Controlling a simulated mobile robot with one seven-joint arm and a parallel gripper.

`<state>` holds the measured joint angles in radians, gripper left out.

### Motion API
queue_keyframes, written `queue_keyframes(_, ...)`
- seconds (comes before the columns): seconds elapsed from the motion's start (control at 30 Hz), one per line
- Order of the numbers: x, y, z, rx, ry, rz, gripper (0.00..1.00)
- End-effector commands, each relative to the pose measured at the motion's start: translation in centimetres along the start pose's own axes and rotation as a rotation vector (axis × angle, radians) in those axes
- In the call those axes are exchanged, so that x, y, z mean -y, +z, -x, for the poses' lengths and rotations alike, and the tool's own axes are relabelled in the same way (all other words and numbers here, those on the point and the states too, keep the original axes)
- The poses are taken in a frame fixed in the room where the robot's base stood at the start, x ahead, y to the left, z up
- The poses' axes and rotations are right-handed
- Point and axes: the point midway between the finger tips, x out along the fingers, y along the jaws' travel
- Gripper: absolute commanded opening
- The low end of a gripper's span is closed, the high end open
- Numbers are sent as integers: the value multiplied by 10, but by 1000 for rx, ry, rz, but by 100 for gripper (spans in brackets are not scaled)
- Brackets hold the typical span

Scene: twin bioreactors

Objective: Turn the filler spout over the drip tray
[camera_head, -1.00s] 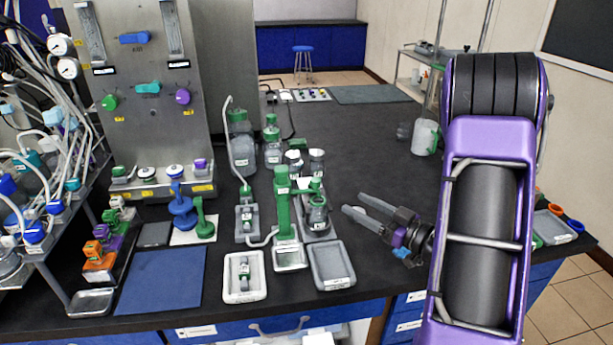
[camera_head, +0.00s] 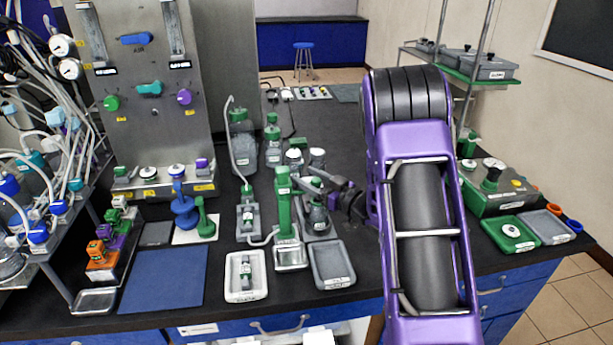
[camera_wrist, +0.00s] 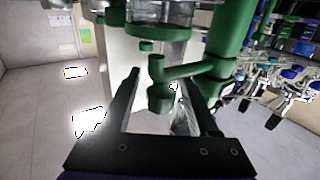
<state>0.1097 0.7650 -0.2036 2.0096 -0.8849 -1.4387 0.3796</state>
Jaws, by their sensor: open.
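The filler is a green column (camera_head: 284,208) on the bench in the head view. Its green spout shows in the wrist view (camera_wrist: 185,72) as a horizontal arm from the column (camera_wrist: 235,45), with a thick downward end. My gripper (camera_head: 299,183) is open beside the column's upper part, pointing left. In the wrist view its two dark fingers (camera_wrist: 162,76) stand either side of the spout's end; contact cannot be told. In the head view my fingers partly hide the spout. A small metal tray (camera_head: 291,264) lies at the column's foot, and a grey tray (camera_head: 348,277) lies right of it.
A white tray (camera_head: 231,295) with a small part lies left of the grey tray. Bottles (camera_head: 243,150) stand close behind the filler. A blue mat (camera_head: 163,280) lies at left. A green-grey box (camera_head: 500,187) stands right of my arm.

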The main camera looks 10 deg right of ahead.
Motion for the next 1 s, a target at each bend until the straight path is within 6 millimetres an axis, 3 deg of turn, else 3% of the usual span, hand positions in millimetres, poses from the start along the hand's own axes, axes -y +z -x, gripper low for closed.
queue_keyframes(0.37, 0, 0, -5, 0, 1, 0, 59)
queue_keyframes(0.7, 0, 0, -5, 0, 0, 0, 0)
queue_keyframes(1.0, 0, 0, -5, 0, 0, 0, 0)
